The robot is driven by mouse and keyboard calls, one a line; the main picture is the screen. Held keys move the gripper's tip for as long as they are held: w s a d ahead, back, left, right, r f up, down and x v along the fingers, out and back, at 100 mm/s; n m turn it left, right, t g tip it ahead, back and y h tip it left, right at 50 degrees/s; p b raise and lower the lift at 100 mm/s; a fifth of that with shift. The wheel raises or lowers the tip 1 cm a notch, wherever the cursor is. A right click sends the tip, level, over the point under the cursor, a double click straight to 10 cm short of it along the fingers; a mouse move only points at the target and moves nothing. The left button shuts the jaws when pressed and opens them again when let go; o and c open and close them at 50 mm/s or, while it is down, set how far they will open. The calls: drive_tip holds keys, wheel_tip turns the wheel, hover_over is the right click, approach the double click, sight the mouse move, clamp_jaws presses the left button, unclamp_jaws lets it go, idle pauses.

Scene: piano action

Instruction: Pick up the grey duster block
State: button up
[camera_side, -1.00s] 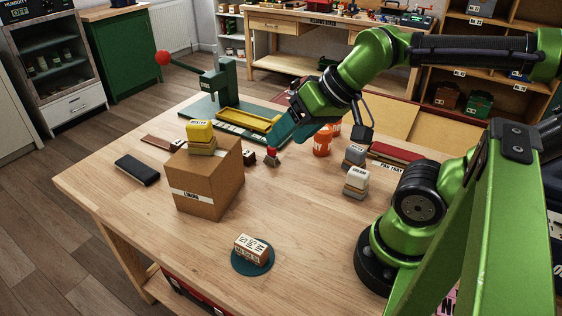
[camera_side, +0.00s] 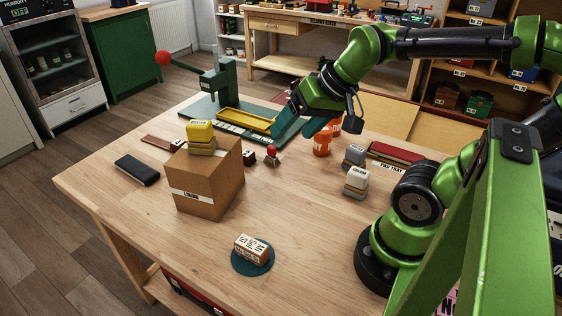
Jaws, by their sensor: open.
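A small grey block (camera_side: 355,155) stands on the wooden table (camera_side: 310,215), right of centre, with a label too small to read. A paler, grey-white block (camera_side: 356,182) with a wooden lower part stands just in front of it; I cannot tell for certain which is the grey duster block. A yellow-topped block (camera_side: 200,138) of similar form sits on a cardboard box (camera_side: 210,192). My gripper (camera_side: 300,126), with teal fingers, is open and empty above the back of the table, left of both grey blocks and apart from them.
Orange containers (camera_side: 322,143) stand between my gripper and the grey blocks. A green press (camera_side: 218,85) with a yellow tray is at the back left. A lettered block (camera_side: 251,248) rests on a round teal mat (camera_side: 240,268). The front middle of the table is clear.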

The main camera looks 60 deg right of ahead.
drive_tip(key=d+f+m+g+h, duration=0.2)
drive_tip(key=d+f+m, duration=0.1)
drive_tip(key=d+m, duration=1.05)
drive_tip(key=m+g, duration=0.3)
drive_tip(key=m, duration=1.3)
hover_over(357, 148)
drive_tip(key=s, duration=0.2)
drive_tip(key=f, duration=0.2)
drive_tip(key=m, duration=0.3)
drive_tip(key=f, duration=0.3)
drive_tip(key=w+f, duration=0.1)
drive_tip(key=f, duration=0.7)
drive_tip(key=shift+w+d, duration=0.15)
drive_tip(key=f, duration=0.2)
drive_tip(key=w+f, duration=0.1)
drive_tip(key=f, duration=0.2)
drive_tip(key=shift+a, duration=0.2)
